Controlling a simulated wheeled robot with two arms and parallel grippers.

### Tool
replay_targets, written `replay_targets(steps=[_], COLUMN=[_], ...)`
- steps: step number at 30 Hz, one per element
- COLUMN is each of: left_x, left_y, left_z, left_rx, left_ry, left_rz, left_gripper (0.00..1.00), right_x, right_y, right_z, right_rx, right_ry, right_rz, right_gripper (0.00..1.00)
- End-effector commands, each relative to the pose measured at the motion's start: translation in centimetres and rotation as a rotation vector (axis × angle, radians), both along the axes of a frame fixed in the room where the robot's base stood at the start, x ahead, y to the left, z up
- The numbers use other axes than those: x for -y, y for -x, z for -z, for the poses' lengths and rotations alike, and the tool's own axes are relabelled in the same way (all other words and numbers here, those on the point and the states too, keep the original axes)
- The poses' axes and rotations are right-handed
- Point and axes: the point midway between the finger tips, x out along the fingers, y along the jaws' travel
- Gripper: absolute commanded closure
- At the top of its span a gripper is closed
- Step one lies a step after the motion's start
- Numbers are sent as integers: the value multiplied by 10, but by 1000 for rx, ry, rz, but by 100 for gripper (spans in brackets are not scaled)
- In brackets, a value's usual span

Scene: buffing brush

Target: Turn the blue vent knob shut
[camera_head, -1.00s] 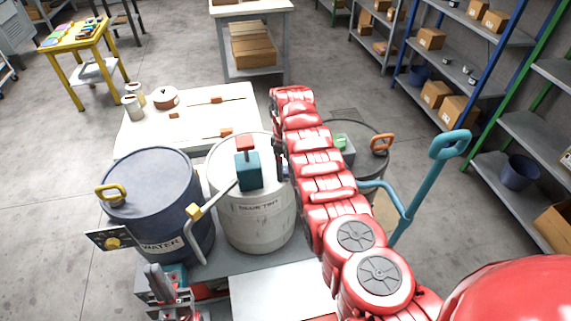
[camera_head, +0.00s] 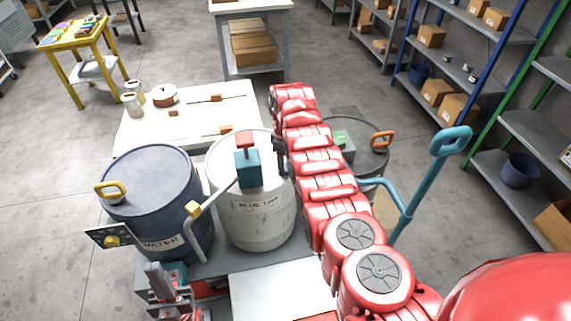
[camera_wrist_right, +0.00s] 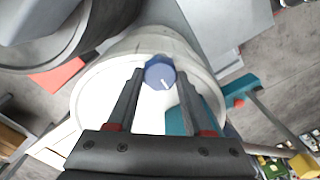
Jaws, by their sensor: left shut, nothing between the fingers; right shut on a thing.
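The blue vent knob (camera_wrist_right: 160,73) sits on the lid of the white drum (camera_head: 255,220). In the right wrist view it is a dark blue round cap with a pale line pointing down and slightly right. My right gripper (camera_wrist_right: 161,77) is shut on the knob, one finger on each side. In the head view my red right arm reaches over the drum's right side, with the gripper (camera_head: 281,150) partly seen at the lid; the knob cannot be made out there. My left gripper (camera_head: 158,277) is shut and empty at the lower left, in front of the drums.
A blue drum (camera_head: 155,190) is at left, a dark drum (camera_head: 368,160) at right behind my arm. A teal hand-truck handle (camera_head: 410,205) rises at right.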

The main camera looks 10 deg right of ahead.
Motion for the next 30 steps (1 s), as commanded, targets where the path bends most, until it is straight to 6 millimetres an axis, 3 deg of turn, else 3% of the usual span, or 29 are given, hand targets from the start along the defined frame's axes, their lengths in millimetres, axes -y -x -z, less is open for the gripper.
replay_targets(steps=[8, 30], left_x=[0, 0], left_y=[0, 0], left_z=[26, 110], left_rx=[0, 0], left_ry=[0, 0], left_rz=[0, 0], left_gripper=[100, 100], right_x=[0, 2], right_y=[-1, -2], right_z=[5, 4], right_rx=[4, 3], right_ry=[-2, -3], right_rz=[152, 847], right_gripper=[100, 100])
